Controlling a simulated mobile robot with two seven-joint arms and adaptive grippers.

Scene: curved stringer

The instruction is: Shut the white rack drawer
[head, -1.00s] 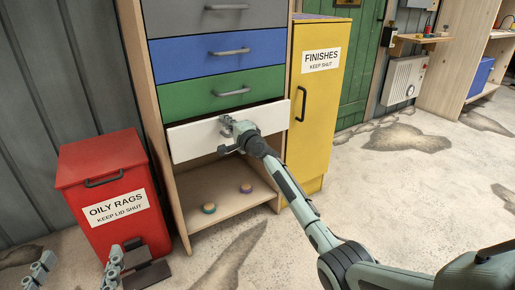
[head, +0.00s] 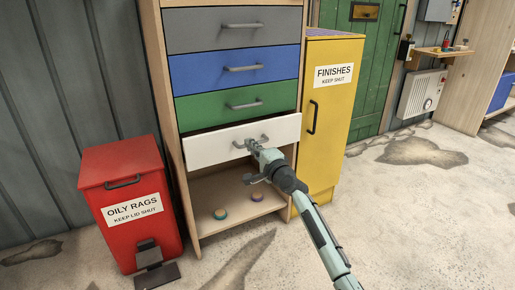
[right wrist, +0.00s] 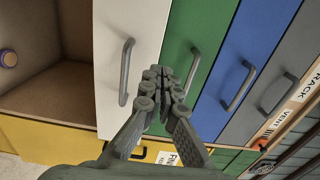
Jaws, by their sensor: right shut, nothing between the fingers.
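The white drawer (head: 215,148) is the lowest in the wooden rack, below the green one. Its front stands out a little, with a dark gap above it. My right gripper (head: 254,148) is shut and empty in front of the white drawer, by the right part of its grey bar handle (head: 241,144). In the right wrist view, the closed fingertips (right wrist: 161,78) show beside the handle (right wrist: 126,72), over the border of the white and green fronts. I cannot tell whether they touch the drawer. My left gripper is not in view.
A red oily-rags bin (head: 115,180) stands left of the rack and a yellow finishes cabinet (head: 332,110) stands right of it. Two small round things, one teal (head: 220,214) and one purple (head: 257,196), lie on the open bottom shelf. The floor to the right is clear.

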